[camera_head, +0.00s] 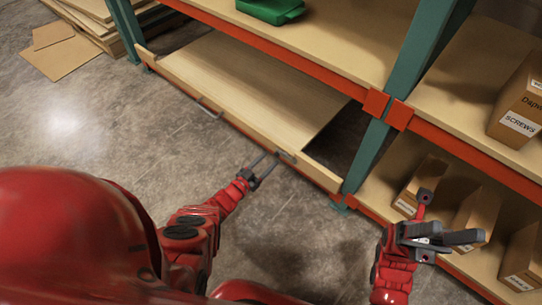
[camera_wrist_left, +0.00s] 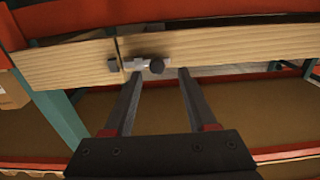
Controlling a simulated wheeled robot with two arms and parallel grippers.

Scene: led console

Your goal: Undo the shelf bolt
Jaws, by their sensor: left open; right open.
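The shelf bolt (camera_wrist_left: 146,64) shows in the left wrist view as a small metal bar with a dark round knob, mounted on a wooden front board. To its left, a dark catch (camera_wrist_left: 113,66) sits beside a seam in the board. My left gripper (camera_wrist_left: 160,73) is open, with its fingertips on either side of the knob; I cannot tell whether they touch it. In the head view, the left gripper (camera_head: 268,162) is at the low shelf's front edge. My right gripper (camera_head: 450,238) is open and empty at the lower right.
The low wooden shelf panel (camera_head: 250,85) has a grey handle (camera_head: 209,108) on its front. A green upright (camera_head: 365,155) stands right of it. Boxes (camera_head: 419,185) fill the right shelves, and a green case (camera_head: 270,8) sits above. Floor (camera_head: 100,125) at left is clear.

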